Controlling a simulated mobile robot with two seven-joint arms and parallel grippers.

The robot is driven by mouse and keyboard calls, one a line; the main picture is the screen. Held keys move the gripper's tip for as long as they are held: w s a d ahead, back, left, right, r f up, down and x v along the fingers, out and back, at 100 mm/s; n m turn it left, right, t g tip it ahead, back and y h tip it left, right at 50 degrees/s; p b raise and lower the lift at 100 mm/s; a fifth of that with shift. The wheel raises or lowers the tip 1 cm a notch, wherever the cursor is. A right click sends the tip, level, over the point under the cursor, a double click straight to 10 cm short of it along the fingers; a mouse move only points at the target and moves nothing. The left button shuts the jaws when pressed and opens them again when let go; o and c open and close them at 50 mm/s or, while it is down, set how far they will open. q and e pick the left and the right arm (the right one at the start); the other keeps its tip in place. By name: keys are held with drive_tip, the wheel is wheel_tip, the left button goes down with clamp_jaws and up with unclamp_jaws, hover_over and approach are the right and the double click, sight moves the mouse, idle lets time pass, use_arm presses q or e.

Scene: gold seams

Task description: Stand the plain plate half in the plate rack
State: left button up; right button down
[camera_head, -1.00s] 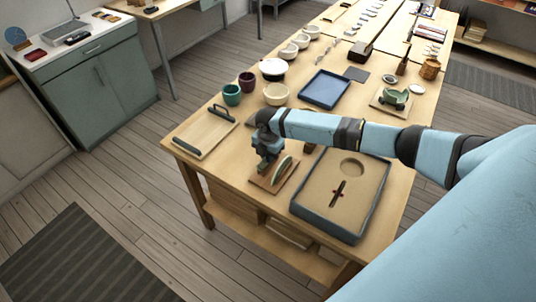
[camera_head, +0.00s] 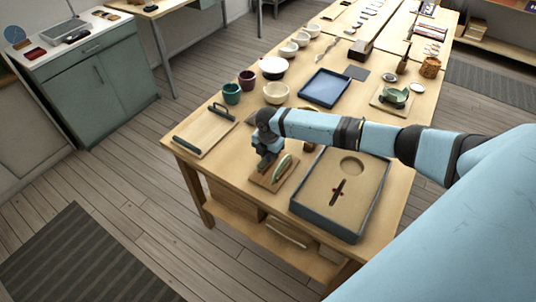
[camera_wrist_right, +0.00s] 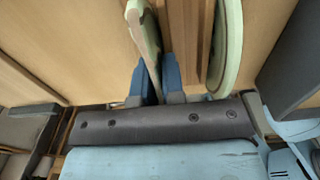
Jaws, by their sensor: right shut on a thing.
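In the right wrist view my right gripper (camera_wrist_right: 156,84) is shut on a pale green plate half (camera_wrist_right: 146,38), which I take to be the plain plate half. It is seen nearly edge-on and its lower edge is hard to make out. The wooden plate rack (camera_wrist_right: 190,38) lies beside it, and another pale green plate half (camera_wrist_right: 226,45) stands upright to the right. In the head view my right gripper (camera_head: 264,166) is low over the rack (camera_head: 261,182), with one plate half (camera_head: 283,167) showing. I cannot tell whether the held half is seated. My left gripper is not in view.
A grey-rimmed sand tray (camera_head: 313,204) stands close to the right of the rack. A wooden board with dark handles (camera_head: 204,133) lies to the left. Cups, bowls and a blue tray (camera_head: 325,88) stand behind. The table's front edge is close.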

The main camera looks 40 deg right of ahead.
idle(0.3)
drive_tip(key=c, duration=0.7)
unclamp_jaws()
drive_tip(key=shift+o, duration=0.2)
drive_tip(key=shift+r+p, duration=2.75)
drive_tip(key=shift+r, duration=0.25)
drive_tip(key=shift+f, duration=0.1)
